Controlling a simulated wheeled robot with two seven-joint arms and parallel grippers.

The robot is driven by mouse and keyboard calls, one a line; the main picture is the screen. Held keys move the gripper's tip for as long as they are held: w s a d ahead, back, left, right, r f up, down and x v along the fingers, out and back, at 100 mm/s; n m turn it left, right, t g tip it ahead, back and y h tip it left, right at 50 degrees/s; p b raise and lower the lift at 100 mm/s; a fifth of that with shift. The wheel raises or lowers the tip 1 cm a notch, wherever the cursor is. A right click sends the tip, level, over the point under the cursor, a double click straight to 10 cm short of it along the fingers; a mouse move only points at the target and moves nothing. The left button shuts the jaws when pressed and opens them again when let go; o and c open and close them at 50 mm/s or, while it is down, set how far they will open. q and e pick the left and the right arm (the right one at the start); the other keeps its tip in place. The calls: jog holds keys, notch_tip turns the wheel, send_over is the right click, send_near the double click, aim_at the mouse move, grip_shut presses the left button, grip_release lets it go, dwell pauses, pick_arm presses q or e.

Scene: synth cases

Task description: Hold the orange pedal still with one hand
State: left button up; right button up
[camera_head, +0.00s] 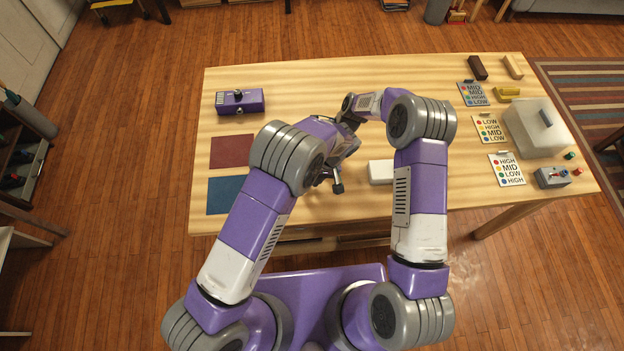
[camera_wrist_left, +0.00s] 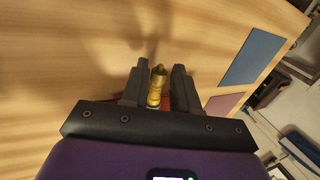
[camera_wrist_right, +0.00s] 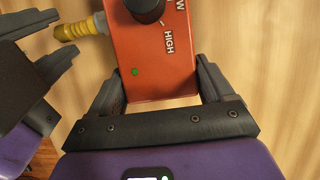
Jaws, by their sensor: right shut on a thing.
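The orange pedal (camera_wrist_right: 160,55) shows in the right wrist view with a dark knob (camera_wrist_right: 146,8), the word HIGH and a green dot. My right gripper (camera_wrist_right: 158,80) is shut on its near end, one finger on each side. A ribbed yellow plug (camera_wrist_right: 82,28) sticks out of the pedal's left side. My left gripper (camera_wrist_left: 160,72) is open, its fingers either side of the brass-yellow plug (camera_wrist_left: 157,85), with small gaps. The left fingers also show at the left of the right wrist view. In the head view my arms hide the pedal.
A purple pedal (camera_head: 240,101) stands at the table's back left, above a red mat (camera_head: 232,151) and a blue mat (camera_head: 228,195). A white block (camera_head: 381,172) lies near the middle. Setting cards (camera_head: 489,129), a lidded white box (camera_head: 537,130) and a grey box (camera_head: 552,178) are right.

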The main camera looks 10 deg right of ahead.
pick_arm(q)
jog(key=shift+o, duration=1.3)
jog(key=shift+r, duration=0.1)
notch_tip(320, 180, up, 10)
pick_arm(e)
jog(key=o, duration=1)
jog(key=shift+o, duration=0.2)
jog(key=shift+r, duration=0.1)
jog(key=v, duration=1.1)
jog(key=shift+d+r, duration=0.25)
jog(key=shift+r, duration=0.1)
